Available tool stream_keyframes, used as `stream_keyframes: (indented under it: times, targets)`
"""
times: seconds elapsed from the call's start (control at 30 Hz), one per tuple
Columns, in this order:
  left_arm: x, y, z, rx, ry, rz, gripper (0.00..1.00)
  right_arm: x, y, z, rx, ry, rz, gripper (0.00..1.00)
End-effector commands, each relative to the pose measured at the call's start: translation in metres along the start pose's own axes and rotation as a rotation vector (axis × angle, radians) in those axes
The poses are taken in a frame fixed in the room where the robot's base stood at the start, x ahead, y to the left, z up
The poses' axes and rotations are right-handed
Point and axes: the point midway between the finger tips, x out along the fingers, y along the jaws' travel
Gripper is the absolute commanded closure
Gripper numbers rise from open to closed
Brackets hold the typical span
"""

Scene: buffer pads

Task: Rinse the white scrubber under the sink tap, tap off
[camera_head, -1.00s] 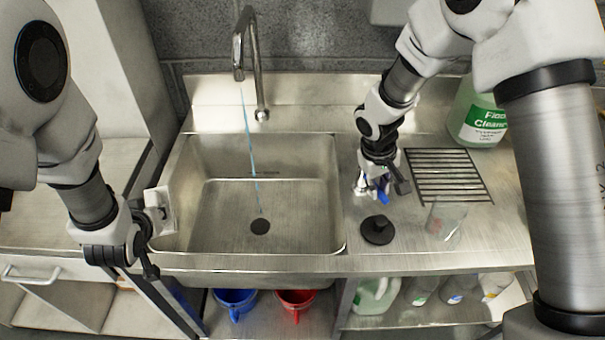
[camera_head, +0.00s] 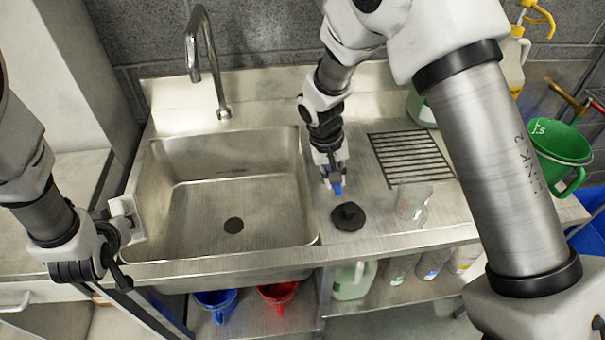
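The white scrubber (camera_head: 127,221) is at the left rim of the steel sink (camera_head: 205,255), held by my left gripper (camera_head: 117,222), which is shut on it. The chrome tap (camera_head: 196,45) stands behind the basin with no water stream showing. My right gripper (camera_head: 331,178) points down at the counter right of the basin, at a small blue piece (camera_head: 337,190) that looks like a handle. Its fingers are too small to tell whether they grip the piece.
A black plug-like disc (camera_head: 348,216) and a clear glass (camera_head: 411,203) stand on the counter near my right gripper. A slatted drain area (camera_head: 411,158) lies behind the glass. Blue (camera_head: 215,304) and red (camera_head: 277,297) buckets sit below. The basin is empty.

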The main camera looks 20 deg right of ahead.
Motion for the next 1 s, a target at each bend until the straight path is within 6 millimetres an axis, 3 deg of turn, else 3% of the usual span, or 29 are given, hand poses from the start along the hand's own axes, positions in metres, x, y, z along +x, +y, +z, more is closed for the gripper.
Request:
stream_keyframes:
  times: [0.1, 0.13, 0.2, 0.57, 0.67, 1.0]
  targets:
    - [0.000, 0.000, 0.000, 0.000, 0.001, 0.000, 1.00, -0.001, 0.000, -0.001, 0.003, 0.002, -0.002, 1.00]
    - [0.000, 0.000, -0.001, 0.000, 0.001, 0.000, 1.00, -0.001, 0.000, -0.001, 0.003, 0.002, -0.002, 0.76]
    - [0.000, 0.000, -0.001, 0.000, 0.001, 0.000, 1.00, -0.001, 0.000, -0.001, 0.002, 0.002, -0.001, 0.58]
    - [0.000, 0.000, 0.000, 0.000, 0.001, 0.000, 1.00, -0.006, 0.000, -0.001, 0.001, 0.003, -0.001, 0.58]
    - [0.000, 0.000, 0.000, 0.000, 0.001, 0.000, 1.00, -0.022, 0.000, -0.001, 0.001, 0.005, -0.001, 0.58]
    - [0.000, 0.000, 0.000, 0.000, 0.001, 0.000, 1.00, -0.104, -0.001, -0.001, 0.001, 0.005, -0.001, 0.58]
